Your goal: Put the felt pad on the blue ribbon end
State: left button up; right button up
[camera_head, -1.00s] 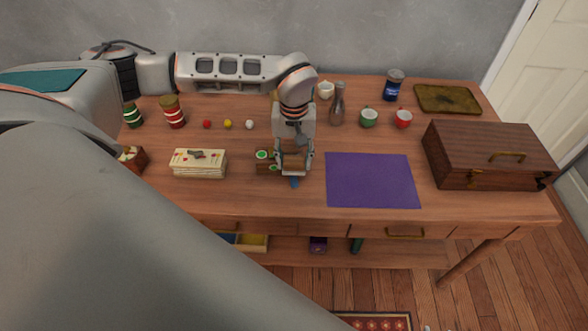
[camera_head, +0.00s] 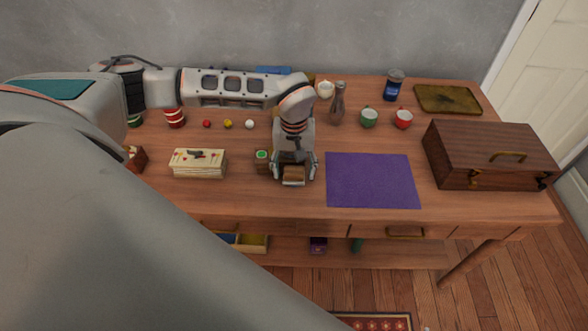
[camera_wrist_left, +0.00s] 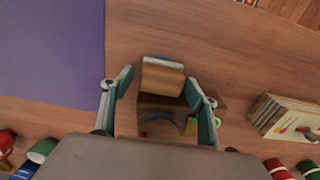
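My left gripper (camera_head: 293,179) is low over the front middle of the table, pointing down with its fingers apart. A tan-brown block or pad (camera_head: 293,174), which may be the felt pad, lies between the fingers. It also shows in the left wrist view (camera_wrist_left: 163,78), with a gap to the left finger; I cannot tell whether the right finger touches it. A small blue and white piece (camera_wrist_left: 163,61), perhaps the blue ribbon end, shows at the pad's far edge. A brown wooden holder (camera_wrist_left: 165,108) adjoins the pad. My right gripper is not in view.
A small green-topped item (camera_head: 262,156) stands close to the gripper. A wooden chest (camera_head: 488,157) is at right. Small balls and cups stand behind.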

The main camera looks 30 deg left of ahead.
aim_at(294, 167)
pick_arm(q)
notch_tip(294, 167, up, 12)
jog(key=shift+r+p, duration=0.2)
jog(key=shift+p, duration=0.2)
dwell(0.7)
